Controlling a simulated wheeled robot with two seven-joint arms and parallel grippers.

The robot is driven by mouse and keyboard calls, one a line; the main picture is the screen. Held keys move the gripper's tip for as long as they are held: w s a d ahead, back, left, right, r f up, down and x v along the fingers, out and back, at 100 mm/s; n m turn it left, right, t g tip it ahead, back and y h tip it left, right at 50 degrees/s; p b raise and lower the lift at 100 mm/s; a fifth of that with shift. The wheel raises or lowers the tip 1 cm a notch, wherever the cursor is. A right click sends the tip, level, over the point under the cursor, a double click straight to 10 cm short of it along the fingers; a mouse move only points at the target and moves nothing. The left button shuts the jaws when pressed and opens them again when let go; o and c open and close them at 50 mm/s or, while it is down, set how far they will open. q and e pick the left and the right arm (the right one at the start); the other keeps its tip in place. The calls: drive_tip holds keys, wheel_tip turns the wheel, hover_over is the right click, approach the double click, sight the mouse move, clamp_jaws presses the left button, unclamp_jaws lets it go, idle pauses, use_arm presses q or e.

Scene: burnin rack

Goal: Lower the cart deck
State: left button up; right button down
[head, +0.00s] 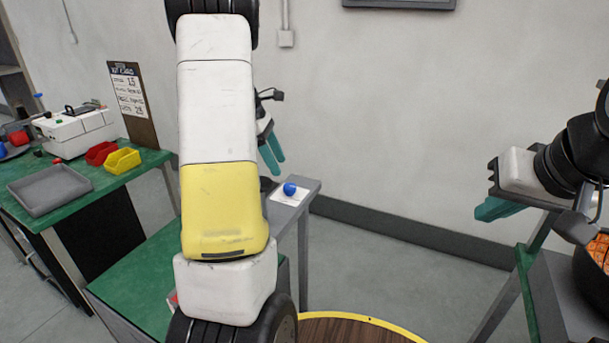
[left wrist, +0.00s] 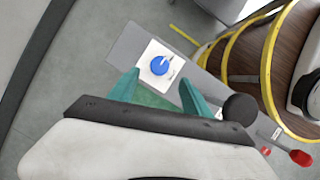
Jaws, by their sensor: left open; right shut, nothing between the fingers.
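A blue knob (head: 289,189) sits on a white plate on a grey bracket (head: 312,186) beside a green-topped surface (head: 130,285), which may be the cart deck; my left arm covers much of it. In the left wrist view the blue knob (left wrist: 160,66) and its white plate (left wrist: 150,78) lie just beyond the fingertips. My left gripper (head: 272,155) is open and empty, above and behind the knob in the head view; its two teal fingers (left wrist: 158,80) are apart, with nothing between them. My right gripper (head: 496,209) is shut and empty at the right.
A green bench (head: 85,205) at the left holds a grey tray (head: 48,188), red and yellow bins (head: 122,161) and a white device (head: 75,132). A round wooden top with a yellow rim (head: 350,328) is at the bottom. A dark basket (head: 590,265) stands at the right.

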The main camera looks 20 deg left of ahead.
sight(289, 186)
use_arm(q)
drive_tip(key=x, duration=0.7)
drive_tip(key=shift+d+f, duration=0.1)
drive_tip(key=shift+f, duration=0.15)
clamp_jaws()
